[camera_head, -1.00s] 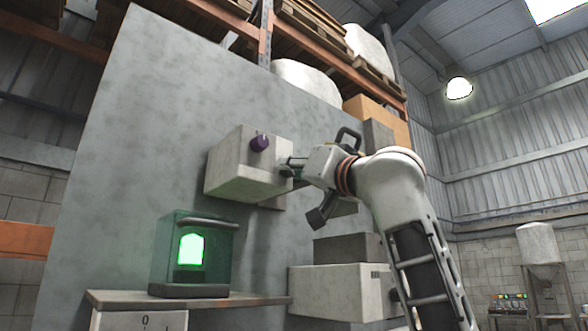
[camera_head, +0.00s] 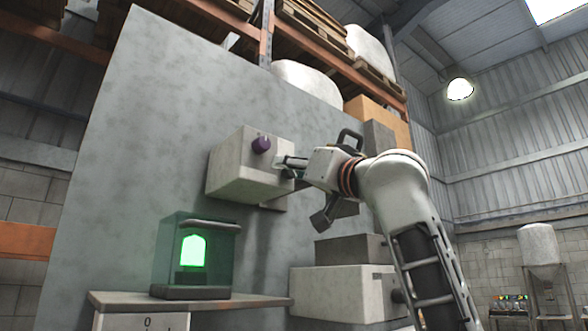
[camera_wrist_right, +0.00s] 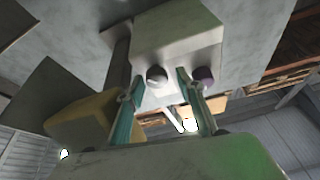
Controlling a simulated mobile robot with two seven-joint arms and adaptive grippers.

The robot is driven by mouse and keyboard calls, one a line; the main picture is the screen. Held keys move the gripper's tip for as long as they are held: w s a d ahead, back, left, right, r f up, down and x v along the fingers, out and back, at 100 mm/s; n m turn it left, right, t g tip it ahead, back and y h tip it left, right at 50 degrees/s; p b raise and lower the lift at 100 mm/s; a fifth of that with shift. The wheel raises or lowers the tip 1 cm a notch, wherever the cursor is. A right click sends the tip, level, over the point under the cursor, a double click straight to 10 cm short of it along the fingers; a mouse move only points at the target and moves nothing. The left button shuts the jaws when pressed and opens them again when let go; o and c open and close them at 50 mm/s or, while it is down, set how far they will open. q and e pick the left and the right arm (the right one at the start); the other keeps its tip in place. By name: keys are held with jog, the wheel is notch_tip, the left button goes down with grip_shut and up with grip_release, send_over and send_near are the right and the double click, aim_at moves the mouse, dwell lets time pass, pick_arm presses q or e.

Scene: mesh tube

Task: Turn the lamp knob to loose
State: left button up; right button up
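A glass-fronted lamp (camera_head: 165,258) with a bright green glow stands on a shelf at lower left in the head view. A pale box (camera_head: 238,175) on the grey panel carries a purple knob (camera_head: 261,144). In the right wrist view the box (camera_wrist_right: 180,38) shows the purple knob (camera_wrist_right: 204,77) and a grey-white knob (camera_wrist_right: 156,75). My right gripper (camera_head: 283,165) is at the box's right side. Its fingers (camera_wrist_right: 160,90) are open, with the grey-white knob showing between them; contact is not clear. The purple knob is outside the right-hand finger. My left gripper is not in view.
A lower pale box (camera_head: 335,293) and a dark block (camera_head: 350,248) sit below my right arm. The shelf (camera_head: 110,299) juts out under the lamp. An orange-brown box (camera_head: 380,117) is behind the panel.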

jog(key=shift+d+f, duration=0.15)
jog(key=v, duration=0.7)
jog(key=shift+s, duration=0.35)
jog(key=shift+d+f, duration=0.1)
jog(key=shift+d, duration=0.05)
